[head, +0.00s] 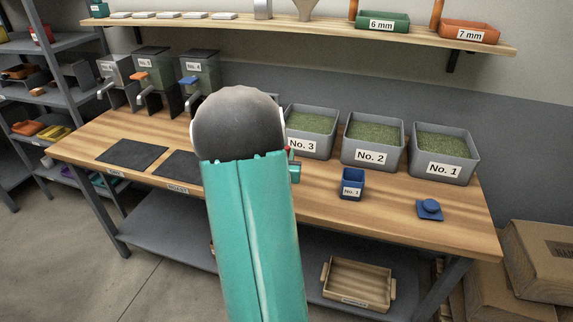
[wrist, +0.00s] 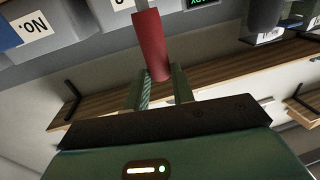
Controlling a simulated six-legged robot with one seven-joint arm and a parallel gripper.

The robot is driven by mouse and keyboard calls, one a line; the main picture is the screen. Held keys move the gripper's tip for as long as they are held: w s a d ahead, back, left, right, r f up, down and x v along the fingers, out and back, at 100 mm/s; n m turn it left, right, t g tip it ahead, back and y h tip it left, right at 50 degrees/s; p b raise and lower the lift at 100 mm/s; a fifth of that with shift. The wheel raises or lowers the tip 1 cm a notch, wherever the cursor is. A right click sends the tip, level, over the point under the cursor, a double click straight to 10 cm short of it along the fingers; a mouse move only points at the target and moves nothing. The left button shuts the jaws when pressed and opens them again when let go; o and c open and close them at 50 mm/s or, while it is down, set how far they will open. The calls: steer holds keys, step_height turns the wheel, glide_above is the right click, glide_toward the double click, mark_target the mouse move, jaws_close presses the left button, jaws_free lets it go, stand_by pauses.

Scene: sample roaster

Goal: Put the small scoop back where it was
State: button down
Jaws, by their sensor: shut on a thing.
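My gripper (wrist: 161,82) is shut on the red handle of the small scoop (wrist: 151,45) in the wrist view. The handle stands between the two green fingers, and a grey shaft runs from it out of the top of the picture. The scoop's bowl is not visible. In the head view my arm hides most of the gripper. Only a teal bit of it (head: 294,172) and a speck of red show at the arm's right side, in front of the bin No. 3 (head: 311,147).
Bins No. 2 (head: 371,157) and No. 1 (head: 443,170) hold green beans. A small blue cup (head: 351,184) and a blue lid (head: 429,209) are in front. Dark mats (head: 131,153) lie left. A wall shelf (head: 300,26) with orange and green trays runs above. Bare wood (head: 390,205) shows between cup and lid.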

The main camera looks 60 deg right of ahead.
steer(key=shift+s+d+f, duration=0.1)
steer(key=shift+d+f, duration=0.1)
steer(key=shift+f, duration=0.75)
steer(key=shift+d+f, duration=0.15)
steer(key=shift+f, duration=0.85)
steer(key=c, duration=1.2)
jaws_free()
steer(key=shift+f, duration=0.1)
steer(key=shift+r, duration=0.2)
steer(key=shift+a, duration=0.1)
